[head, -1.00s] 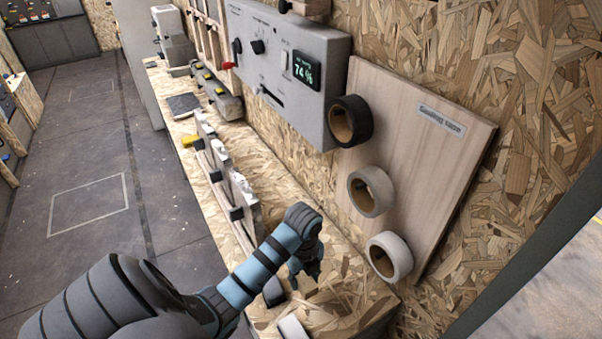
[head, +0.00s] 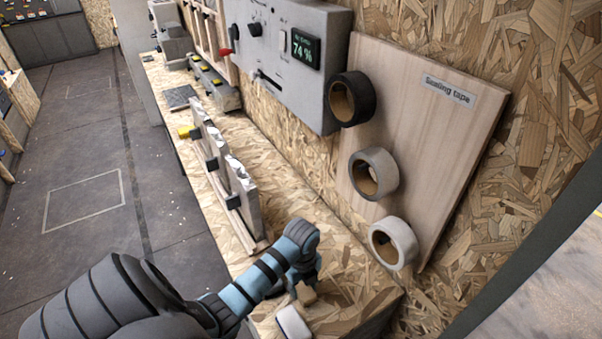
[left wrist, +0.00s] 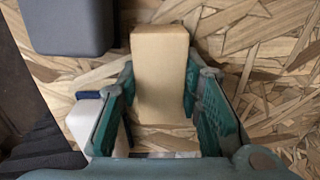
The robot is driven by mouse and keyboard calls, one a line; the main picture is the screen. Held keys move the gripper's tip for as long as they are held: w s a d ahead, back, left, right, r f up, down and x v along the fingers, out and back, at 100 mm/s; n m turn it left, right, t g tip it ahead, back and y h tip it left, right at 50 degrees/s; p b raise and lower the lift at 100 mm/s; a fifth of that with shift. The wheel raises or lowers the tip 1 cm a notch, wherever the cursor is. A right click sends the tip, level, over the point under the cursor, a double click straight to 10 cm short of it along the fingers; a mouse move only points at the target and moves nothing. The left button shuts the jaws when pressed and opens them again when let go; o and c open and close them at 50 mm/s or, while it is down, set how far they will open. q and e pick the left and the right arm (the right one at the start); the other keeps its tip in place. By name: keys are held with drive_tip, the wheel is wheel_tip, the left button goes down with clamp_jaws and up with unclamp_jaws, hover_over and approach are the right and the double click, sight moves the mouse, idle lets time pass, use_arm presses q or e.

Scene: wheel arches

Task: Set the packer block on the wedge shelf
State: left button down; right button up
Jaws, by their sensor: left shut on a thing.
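The packer block appears to be a plain tan wooden block (left wrist: 160,75). It stands between the green finger pads of my left gripper (left wrist: 158,88) in the left wrist view, with the pads against its sides. In the head view, my left gripper (head: 301,281) is low over the near end of the chipboard bench, and a small part of the tan block (head: 307,294) shows beside its fingers. I cannot tell whether the block touches the bench. I cannot make out which surface is the wedge shelf. My right gripper is out of view.
A white object (head: 293,325) lies just in front of the gripper. A dark grey block (left wrist: 70,22) is beside the tan block in the left wrist view. Clamped upright boards (head: 228,178) stand along the bench. Tape rolls (head: 392,243) hang on the wall board to the right.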

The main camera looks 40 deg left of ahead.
use_arm(q)
drive_tip(key=shift+f, duration=0.15)
drive_tip(key=c, duration=1.1)
unclamp_jaws()
